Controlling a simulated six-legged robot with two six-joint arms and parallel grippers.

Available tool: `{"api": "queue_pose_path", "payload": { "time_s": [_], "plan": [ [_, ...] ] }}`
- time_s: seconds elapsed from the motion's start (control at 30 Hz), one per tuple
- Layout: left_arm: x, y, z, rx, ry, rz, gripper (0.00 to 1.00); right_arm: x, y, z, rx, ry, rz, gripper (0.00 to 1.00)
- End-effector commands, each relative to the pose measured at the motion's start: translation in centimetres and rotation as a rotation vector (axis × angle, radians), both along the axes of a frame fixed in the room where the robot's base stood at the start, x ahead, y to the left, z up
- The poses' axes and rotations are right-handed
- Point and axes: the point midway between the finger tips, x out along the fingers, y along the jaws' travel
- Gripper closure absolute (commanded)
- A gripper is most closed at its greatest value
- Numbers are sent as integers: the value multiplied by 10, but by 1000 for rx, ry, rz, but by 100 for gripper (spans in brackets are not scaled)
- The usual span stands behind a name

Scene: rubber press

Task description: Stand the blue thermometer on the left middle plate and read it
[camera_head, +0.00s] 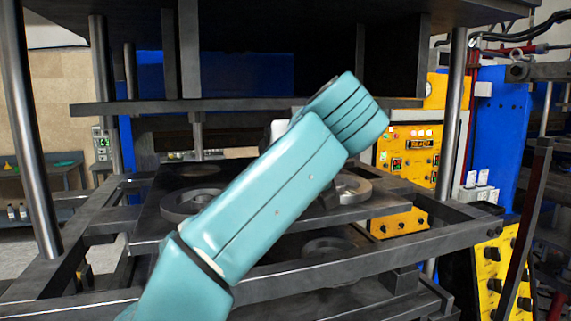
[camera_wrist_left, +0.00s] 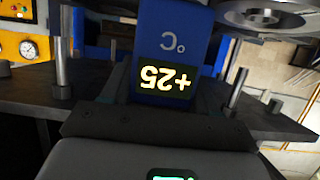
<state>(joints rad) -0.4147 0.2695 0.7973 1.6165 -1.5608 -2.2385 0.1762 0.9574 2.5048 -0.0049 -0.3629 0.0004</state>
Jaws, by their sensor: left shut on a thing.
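The blue thermometer (camera_wrist_left: 172,40) is in the left wrist view. Its lit display reads +25 with a °C mark above, upside down in the picture. My left gripper (camera_wrist_left: 160,108) is shut on it. In the head view my teal left arm hides the gripper and the thermometer. The press's middle plate (camera_head: 386,198) carries a left round ring mould (camera_head: 190,204) and a right one (camera_head: 352,188), partly behind my arm. I cannot tell whether the thermometer touches a plate. My right gripper is not in view.
A dark upper platen (camera_head: 100,109) hangs above the plate. A lower plate with a ring (camera_head: 326,245) lies below. Steel columns (camera_head: 28,130) stand at the sides. A yellow control panel (camera_head: 410,150) is at the right. A ring mould (camera_wrist_left: 262,14) shows top right in the wrist view.

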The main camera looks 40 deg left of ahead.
Motion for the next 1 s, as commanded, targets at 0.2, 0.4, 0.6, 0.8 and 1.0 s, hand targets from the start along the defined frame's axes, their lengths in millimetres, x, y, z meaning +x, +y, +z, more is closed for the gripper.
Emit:
{"api": "queue_pose_path", "payload": {
  "time_s": [0.2,0.4,0.6,0.8,1.0],
  "plan": [
    [-1,1,-23,1,2,0,90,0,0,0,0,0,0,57],
    [-1,0,-32,1,-1,-1,90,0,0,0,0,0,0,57],
    [0,0,-32,0,-1,0,90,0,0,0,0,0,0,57],
    [0,0,-35,0,0,0,15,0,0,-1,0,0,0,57],
    [0,0,-35,0,0,0,15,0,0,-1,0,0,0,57]
  ]
}}
